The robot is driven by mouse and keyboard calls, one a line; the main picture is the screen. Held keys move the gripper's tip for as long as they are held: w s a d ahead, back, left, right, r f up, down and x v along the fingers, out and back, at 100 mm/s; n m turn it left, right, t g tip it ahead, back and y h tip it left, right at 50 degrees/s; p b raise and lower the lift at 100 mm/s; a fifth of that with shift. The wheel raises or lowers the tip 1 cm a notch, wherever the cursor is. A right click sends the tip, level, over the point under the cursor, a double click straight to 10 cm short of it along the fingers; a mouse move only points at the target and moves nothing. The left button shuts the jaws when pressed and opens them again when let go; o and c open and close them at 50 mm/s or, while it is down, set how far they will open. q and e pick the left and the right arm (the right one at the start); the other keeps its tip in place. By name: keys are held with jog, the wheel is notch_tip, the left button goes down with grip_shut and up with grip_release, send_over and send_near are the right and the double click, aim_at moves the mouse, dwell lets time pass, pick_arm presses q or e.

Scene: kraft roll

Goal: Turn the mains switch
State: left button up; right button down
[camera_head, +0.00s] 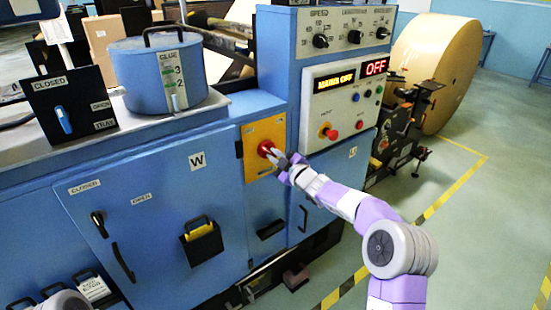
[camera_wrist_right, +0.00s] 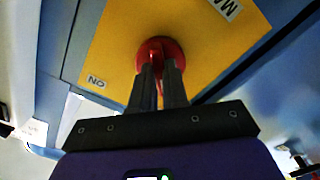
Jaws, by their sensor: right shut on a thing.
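The mains switch is a red rotary knob (camera_head: 265,147) on a yellow plate (camera_head: 263,130) on the blue machine's front. In the right wrist view the red knob (camera_wrist_right: 161,48) shows against the yellow plate (camera_wrist_right: 115,35), with an "ON" label to its lower left and another label, partly cut off, at upper right. My right gripper (camera_head: 277,157) is at the knob, its two fingers (camera_wrist_right: 160,75) shut on the knob's grip. The display (camera_head: 334,80) reads "MAINS OFF" and the red display (camera_head: 376,67) beside it reads "OFF". My left gripper is not in view.
A blue glue pot (camera_head: 150,75) stands on the machine's ledge beside a black lever panel (camera_head: 70,110) marked "CLOSED". Cabinet doors with handles lie below. A large kraft roll (camera_head: 436,65) stands at the back right. The green floor to the right is open, with yellow-black striped tape.

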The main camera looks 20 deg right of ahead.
jog(key=shift+r, duration=0.1)
jog(key=c, duration=1.1)
grip_release()
jog(key=shift+c, duration=0.2)
jog(key=shift+s, duration=0.1)
jog(key=v, duration=0.7)
jog(key=shift+s+p, duration=0.2)
jog(key=shift+p, duration=0.1)
jog(key=shift+d, duration=0.1)
